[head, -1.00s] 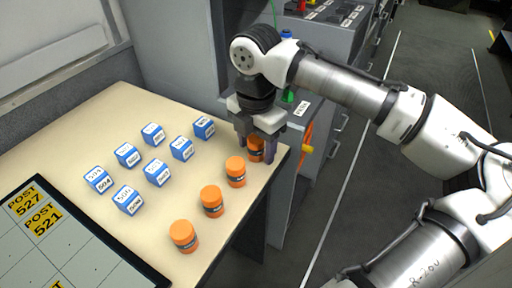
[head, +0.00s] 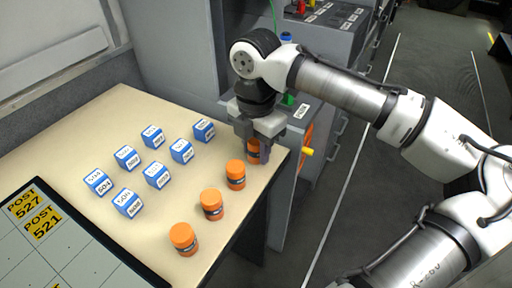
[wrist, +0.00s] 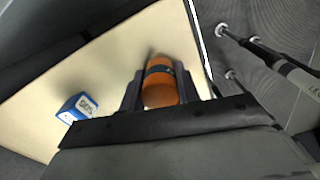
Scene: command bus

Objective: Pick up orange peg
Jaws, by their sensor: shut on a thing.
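Several orange pegs with dark bands stand in a row along the table's right side. My gripper (head: 256,148) is at the far end of this row, pointing down, with its fingers closed on the farthest orange peg (head: 253,152). In the wrist view the held orange peg (wrist: 160,88) sits between the two dark fingers. In the head view the fingers partly hide it. The other pegs are the second (head: 236,175), the third (head: 212,204) and the nearest (head: 183,239), all upright and apart from my gripper.
Several blue-and-white labelled boxes (head: 156,174) stand left of the pegs; one box (wrist: 77,107) shows in the wrist view. A dark-framed board (head: 84,262) with yellow POST labels lies at the front left. A grey cabinet (head: 335,62) stands beyond the table (head: 120,110).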

